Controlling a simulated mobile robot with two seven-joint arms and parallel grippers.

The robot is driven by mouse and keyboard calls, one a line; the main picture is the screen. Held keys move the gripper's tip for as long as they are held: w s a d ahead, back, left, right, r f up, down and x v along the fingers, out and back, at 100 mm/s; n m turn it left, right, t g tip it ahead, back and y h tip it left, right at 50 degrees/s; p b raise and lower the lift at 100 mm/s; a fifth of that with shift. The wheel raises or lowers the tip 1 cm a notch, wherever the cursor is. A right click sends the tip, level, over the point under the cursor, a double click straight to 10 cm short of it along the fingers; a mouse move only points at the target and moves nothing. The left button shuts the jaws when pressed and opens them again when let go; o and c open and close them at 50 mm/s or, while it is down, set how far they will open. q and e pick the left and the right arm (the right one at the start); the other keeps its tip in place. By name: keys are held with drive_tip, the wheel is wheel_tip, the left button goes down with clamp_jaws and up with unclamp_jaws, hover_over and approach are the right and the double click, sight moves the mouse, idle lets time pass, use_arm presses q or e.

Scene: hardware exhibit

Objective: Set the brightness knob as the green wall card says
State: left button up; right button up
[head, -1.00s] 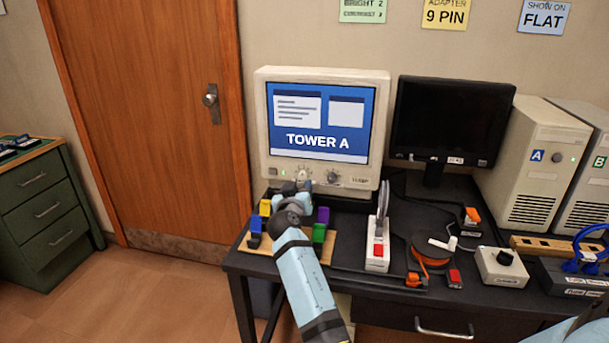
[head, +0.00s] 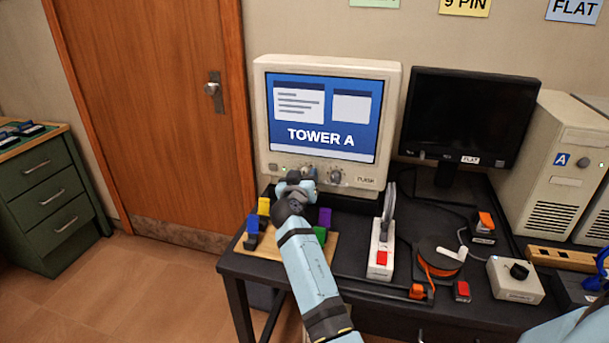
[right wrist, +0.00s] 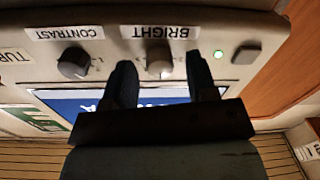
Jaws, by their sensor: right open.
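My left gripper is not in view.
A dark contrast knob (right wrist: 73,62) is beside the brightness knob. A square button (right wrist: 246,54) and green light (right wrist: 219,57) are on its other side. Coloured blocks on a wooden board (head: 262,250) lie below my right arm. A switch box (head: 380,258) stands to the right.

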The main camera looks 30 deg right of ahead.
drive_tip(key=shift+c, duration=0.2)
drive_tip(key=c, duration=0.9)
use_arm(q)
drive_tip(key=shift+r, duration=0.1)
use_arm(e)
drive_tip(key=shift+r+n, duration=0.1)
drive_tip(key=shift+n, duration=0.2)
drive_tip(key=n+p, duration=0.1)
drive_tip(key=n, duration=0.2)
drive_tip(key=shift+n+p, duration=0.3)
drive_tip(key=shift+p, duration=0.1)
drive_tip(key=shift+r+n+p, duration=0.1)
drive_tip(key=shift+n+p, duration=0.4)
drive_tip(key=shift+n, duration=0.5)
drive_tip(key=shift+n+p, duration=0.3)
drive_tip(key=shift+n, duration=0.3)
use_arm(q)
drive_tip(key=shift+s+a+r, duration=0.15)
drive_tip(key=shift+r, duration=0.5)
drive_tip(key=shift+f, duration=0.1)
use_arm(e)
drive_tip(key=shift+n, duration=0.3)
